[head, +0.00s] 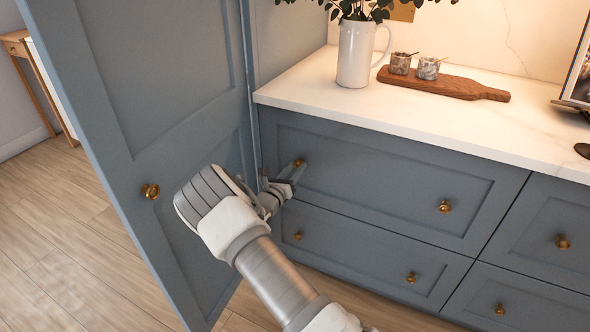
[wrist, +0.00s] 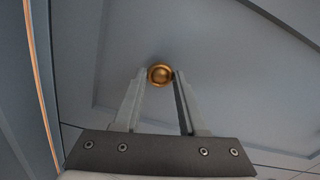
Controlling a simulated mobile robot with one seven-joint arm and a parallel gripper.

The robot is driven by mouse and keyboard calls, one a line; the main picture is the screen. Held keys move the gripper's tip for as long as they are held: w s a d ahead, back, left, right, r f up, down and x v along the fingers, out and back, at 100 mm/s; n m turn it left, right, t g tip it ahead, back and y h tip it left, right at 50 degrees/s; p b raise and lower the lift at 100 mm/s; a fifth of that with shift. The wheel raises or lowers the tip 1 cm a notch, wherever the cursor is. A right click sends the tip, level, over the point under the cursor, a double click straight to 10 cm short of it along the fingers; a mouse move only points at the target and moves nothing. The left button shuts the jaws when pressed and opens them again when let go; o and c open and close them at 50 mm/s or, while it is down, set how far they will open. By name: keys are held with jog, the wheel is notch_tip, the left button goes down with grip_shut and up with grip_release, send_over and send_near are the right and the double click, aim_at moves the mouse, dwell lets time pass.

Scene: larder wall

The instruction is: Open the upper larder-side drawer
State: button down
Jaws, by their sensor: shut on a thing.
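The upper larder-side drawer (head: 380,180) is a blue-grey panelled front under the white counter, flush with the cabinet around it. It has two brass knobs, a left knob (head: 299,163) and a right knob (head: 445,206). My gripper (head: 291,169) is at the left knob. In the wrist view the brass knob (wrist: 160,75) sits between my two fingertips (wrist: 159,76), which are shut on it. The fingers partly hide the knob in the head view.
An open blue-grey larder door (head: 150,120) with a brass knob stands close left of my gripper. The lower drawer (head: 350,250) is shut below. On the counter (head: 330,82) stand a white pitcher (head: 355,55) and a wooden board (head: 460,86) with two small cups.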

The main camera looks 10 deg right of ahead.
jog(key=shift+s, duration=0.1)
dwell(0.5)
jog(key=p+v, duration=0.7)
jog(key=v, duration=2.7)
jog(key=shift+s+a+p, duration=0.25)
jog(key=shift+s+p, duration=0.05)
jog(key=shift+c, duration=2.3)
grip_release()
jog(key=p+v, duration=0.1)
jog(key=v, duration=1.6)
jog(key=shift+s+a, duration=0.15)
jog(key=shift+r, duration=0.1)
